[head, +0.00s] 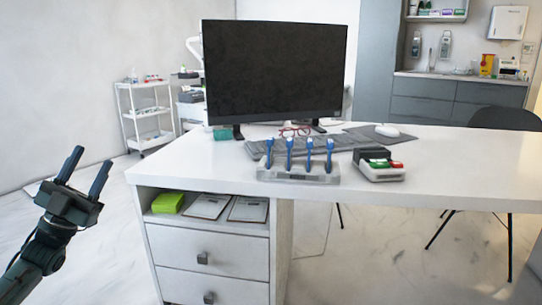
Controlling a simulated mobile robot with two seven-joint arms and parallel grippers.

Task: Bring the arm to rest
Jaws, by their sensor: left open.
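My left gripper (85,172) is in the head view at the left, with its two dark fingers apart and nothing between them. It points up and sits in free air, left of the white desk (440,160) and clear of the desk's edge. Its arm comes in from the lower left corner. My right gripper is not in this view.
On the desk stand a black monitor (275,70), a keyboard (215,146), a clear rack (298,174) with several blue-handled tools, and a dark box (371,155). Drawers (207,248) face me below. A white trolley (147,112) stands behind left. A dark chair (505,119) stands right.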

